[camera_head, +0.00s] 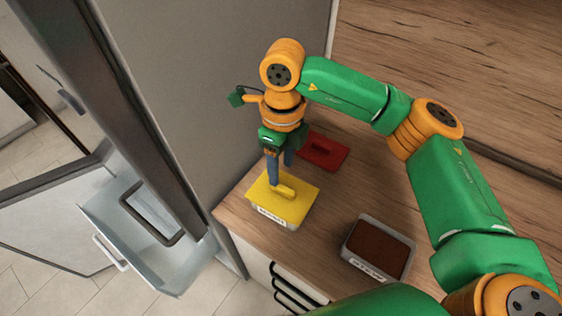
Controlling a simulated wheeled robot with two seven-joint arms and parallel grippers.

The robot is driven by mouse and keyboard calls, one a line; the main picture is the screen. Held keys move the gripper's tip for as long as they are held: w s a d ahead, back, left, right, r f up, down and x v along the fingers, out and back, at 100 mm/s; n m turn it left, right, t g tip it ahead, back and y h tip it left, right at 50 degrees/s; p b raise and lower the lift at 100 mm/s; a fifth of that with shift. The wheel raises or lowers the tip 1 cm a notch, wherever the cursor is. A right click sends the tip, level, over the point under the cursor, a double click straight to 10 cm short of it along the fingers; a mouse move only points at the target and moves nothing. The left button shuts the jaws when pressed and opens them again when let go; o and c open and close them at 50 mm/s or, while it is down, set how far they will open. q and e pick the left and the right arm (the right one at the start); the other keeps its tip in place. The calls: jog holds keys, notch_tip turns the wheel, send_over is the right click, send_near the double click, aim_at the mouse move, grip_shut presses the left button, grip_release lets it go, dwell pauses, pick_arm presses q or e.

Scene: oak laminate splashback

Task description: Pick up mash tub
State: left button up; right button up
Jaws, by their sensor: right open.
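A pale tub (267,213) with a yellow lid (291,206) stands on the wooden counter near its left end. The lid has a raised yellow grip, and the tub's front label is too small to read. A second grey tub (347,246), open and full of something dark brown, stands to the right; its label is also unreadable. I cannot tell by label which is the mash tub. My right gripper (280,174) points down with its blue fingers open, just above the yellow lid beside its grip. Whether a finger touches the lid is unclear. My left gripper is not in view.
A red lid (322,151) lies on the counter behind the yellow-lidded tub. A tall grey panel (215,90) borders the counter's left. Left of it, a pale open drawer or bin (172,270) sticks out. Bare counter (335,201) lies between the tubs.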

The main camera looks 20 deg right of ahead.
aim_at(283, 186)
jog(key=shift+w+d+f, duration=0.1)
jog(key=shift+w+d, duration=0.4)
jog(key=shift+w, duration=0.4)
jog(key=shift+f+p, duration=0.4)
jog(key=shift+p, duration=0.05)
jog(key=s+f+p, duration=0.1)
jog(key=s+a+p, duration=0.1)
jog(key=shift+s+f+p, duration=0.2)
jog(key=shift+f+p, duration=0.15)
jog(key=shift+f, duration=0.05)
jog(key=f, duration=0.3)
jog(key=shift+s+d+f, duration=0.1)
jog(key=shift+s+f, duration=0.1)
jog(key=shift+w+f, duration=0.15)
jog(key=shift+w, duration=0.15)
jog(key=shift+w+d+f, duration=0.1)
jog(key=shift+w, duration=0.05)
jog(key=shift+c, duration=0.6)
jog(key=c, duration=0.7)
jog(key=shift+s+r, duration=0.2)
jog(key=shift+s, duration=0.05)
grip_shut()
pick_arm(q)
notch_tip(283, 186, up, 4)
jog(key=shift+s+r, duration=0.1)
pick_arm(e)
jog(key=shift+w+f, duration=0.1)
jog(key=shift+w, duration=0.1)
